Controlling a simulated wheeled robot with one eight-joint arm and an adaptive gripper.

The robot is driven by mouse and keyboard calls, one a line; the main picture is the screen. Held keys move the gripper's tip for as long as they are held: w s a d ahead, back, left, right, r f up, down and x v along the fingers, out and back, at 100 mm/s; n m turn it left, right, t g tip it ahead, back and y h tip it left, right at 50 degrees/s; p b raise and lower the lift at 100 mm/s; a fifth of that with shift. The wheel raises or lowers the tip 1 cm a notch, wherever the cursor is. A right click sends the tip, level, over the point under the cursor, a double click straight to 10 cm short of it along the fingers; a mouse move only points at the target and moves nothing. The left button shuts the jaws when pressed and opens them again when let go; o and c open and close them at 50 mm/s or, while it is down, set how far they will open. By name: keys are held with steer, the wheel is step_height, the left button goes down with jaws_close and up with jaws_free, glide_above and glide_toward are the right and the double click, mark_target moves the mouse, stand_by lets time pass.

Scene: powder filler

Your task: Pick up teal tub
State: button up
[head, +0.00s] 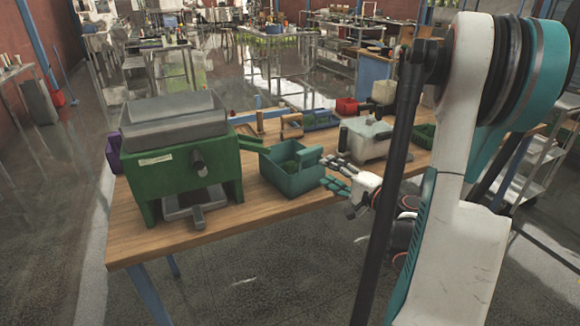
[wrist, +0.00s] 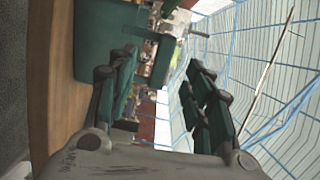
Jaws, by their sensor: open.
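The teal tub (head: 290,182) stands upright on the wooden table, right of the green machine. It has a raised handle-like part on its right side and some green contents inside. My gripper (head: 333,172) is just right of the tub, with its fingers spread and pointing at it. In the wrist view the tub (wrist: 98,40) fills the upper left, ahead of the fingers. My gripper (wrist: 161,64) shows there with its two fingers apart and nothing held between them. Whether a finger touches the tub, I cannot tell.
The green machine (head: 190,165) with a grey hopper stands close left of the tub. A white device (head: 368,140) stands behind my gripper. Red (head: 346,106) and blue (head: 322,122) bins lie farther back. The wooden table (head: 262,212) is clear in front of the tub.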

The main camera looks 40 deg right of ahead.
mark_target(311, 155)
steer(key=shift+m+t+h, duration=0.3)
steer(key=shift+m, duration=0.1)
steer(key=w, duration=0.3)
steer(key=w+d, duration=0.1)
steer(key=w, duration=0.2)
steer(key=shift+d+f+p, duration=0.1)
steer(key=shift+d+p, duration=0.1)
steer(key=shift+p, duration=0.1)
steer(key=shift+w+r+b, duration=0.15)
steer(key=shift+w+b, duration=0.3)
steer(key=shift+w, duration=1.1)
steer(key=shift+w+r+b, duration=0.1)
steer(key=shift+w+b, duration=0.3)
steer(key=shift+w, duration=1.1)
jaws_close()
